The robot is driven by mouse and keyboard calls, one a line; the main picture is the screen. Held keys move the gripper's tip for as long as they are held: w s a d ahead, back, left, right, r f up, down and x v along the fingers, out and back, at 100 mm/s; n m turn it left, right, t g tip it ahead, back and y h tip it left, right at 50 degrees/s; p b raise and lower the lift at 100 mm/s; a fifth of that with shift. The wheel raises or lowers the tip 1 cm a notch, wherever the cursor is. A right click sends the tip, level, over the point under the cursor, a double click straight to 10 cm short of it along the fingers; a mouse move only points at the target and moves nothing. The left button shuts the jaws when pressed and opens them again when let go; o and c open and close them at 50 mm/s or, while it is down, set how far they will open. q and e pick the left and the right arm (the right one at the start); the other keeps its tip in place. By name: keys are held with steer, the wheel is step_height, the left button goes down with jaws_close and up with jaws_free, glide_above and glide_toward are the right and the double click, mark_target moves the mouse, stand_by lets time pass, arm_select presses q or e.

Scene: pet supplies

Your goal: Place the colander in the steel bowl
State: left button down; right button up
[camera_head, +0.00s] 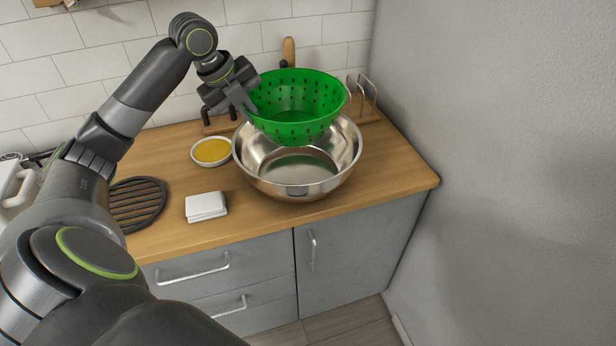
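The green colander (298,100) is held over the back part of the steel bowl (262,172), nearly upright. The bowl stands on the wooden worktop near its right end. Its inner floor shows below the colander, and part of its back rim is hidden. My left gripper (246,95) is at the left side of the colander's rim, shut on it. I cannot tell if the colander's base touches the bowl. My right gripper is not in view.
A small dish with yellow contents (211,151) stands left of the bowl. A white folded cloth or block (206,206) and a dark round trivet (136,203) lie farther left. A wire rack (364,97) stands behind, and a grey wall (500,150) bounds the right.

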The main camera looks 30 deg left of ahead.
arm_select(q)
steer(key=shift+n+y, duration=0.3)
steer(key=shift+n, duration=0.5)
steer(key=b+x, duration=0.1)
steer(key=x, duration=0.3)
steer(key=shift+s+d, duration=0.1)
steer(key=shift+d, duration=0.1)
step_height(320, 180, down, 9)
steer(key=p, duration=0.1)
steer(key=shift+f, duration=0.8)
steer(key=c, duration=1.6)
jaws_free()
steer(key=shift+c, duration=0.2)
steer(key=shift+r, duration=0.15)
